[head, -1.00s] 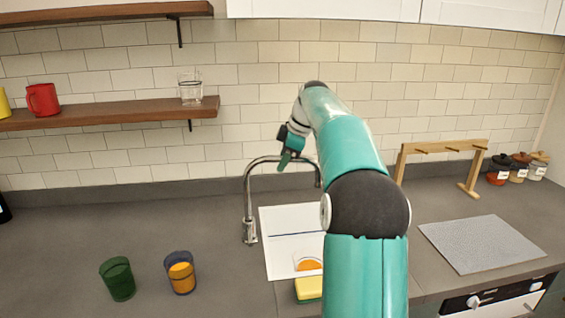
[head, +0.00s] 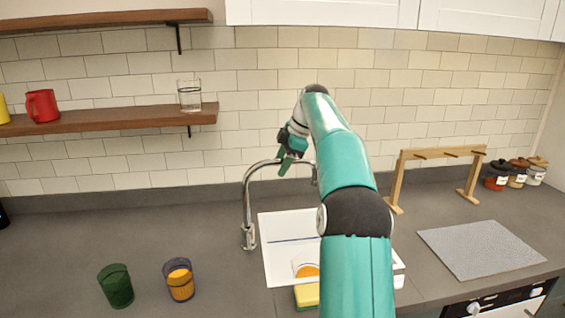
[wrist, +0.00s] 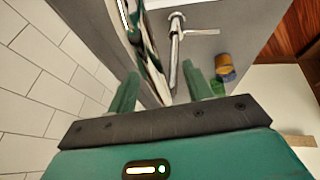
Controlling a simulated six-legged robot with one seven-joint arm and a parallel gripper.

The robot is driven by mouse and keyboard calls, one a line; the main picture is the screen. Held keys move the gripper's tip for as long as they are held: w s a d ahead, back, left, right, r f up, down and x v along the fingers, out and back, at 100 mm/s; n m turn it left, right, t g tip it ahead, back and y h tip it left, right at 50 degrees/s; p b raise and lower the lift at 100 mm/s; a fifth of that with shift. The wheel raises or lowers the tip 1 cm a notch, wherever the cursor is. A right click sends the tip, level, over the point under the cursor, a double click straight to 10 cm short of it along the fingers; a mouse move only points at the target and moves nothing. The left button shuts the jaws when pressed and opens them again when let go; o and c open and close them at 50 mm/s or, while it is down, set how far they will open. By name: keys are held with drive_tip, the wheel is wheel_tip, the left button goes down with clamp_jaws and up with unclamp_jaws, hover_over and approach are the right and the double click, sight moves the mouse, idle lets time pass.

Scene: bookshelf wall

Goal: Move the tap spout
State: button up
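The chrome tap (head: 247,205) stands at the left edge of the white sink, its arched spout (head: 262,164) reaching right. My gripper (head: 285,168) is at the top of the arch, fingers pointing down. In the wrist view my gripper (wrist: 160,80) has its two green fingers wide apart. The tap spout (wrist: 174,60) runs from its base into the gap between them, nearer the right finger. I see no finger closed on the spout, and cannot tell whether either touches it. My arm hides part of the sink (head: 275,222).
A green cup (head: 115,286) and an orange-filled cup (head: 179,279) stand on the counter left of the sink. A yellow sponge (head: 306,296) lies at the sink's front. A wooden rack (head: 398,180) and grey mat (head: 480,249) are at right. Shelves hang at upper left.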

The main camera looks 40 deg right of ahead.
drive_tip(key=v, duration=0.7)
drive_tip(key=shift+r, duration=0.15)
drive_tip(key=shift+s, duration=0.15)
idle(0.4)
drive_tip(key=s+a+r+m+h, duration=0.1)
drive_tip(key=a+r+m, duration=0.2)
drive_tip(key=a, duration=1.1)
drive_tip(key=s+a+f+m+h, duration=0.1)
drive_tip(key=s+a+m+h, duration=0.15)
drive_tip(key=s+a, duration=0.6)
drive_tip(key=s+a+f+m+t, duration=0.1)
drive_tip(key=s+a+f+m, duration=0.3)
drive_tip(key=s+f, duration=0.5)
drive_tip(key=s+a+f+m, duration=0.3)
drive_tip(key=s+a+f, duration=0.4)
drive_tip(key=s, duration=0.5)
wheel_tip(320, 180, down, 2)
drive_tip(key=shift+s+f+m+t, duration=0.1)
drive_tip(key=shift+s+m+t, duration=0.2)
drive_tip(key=shift+m+t, duration=0.1)
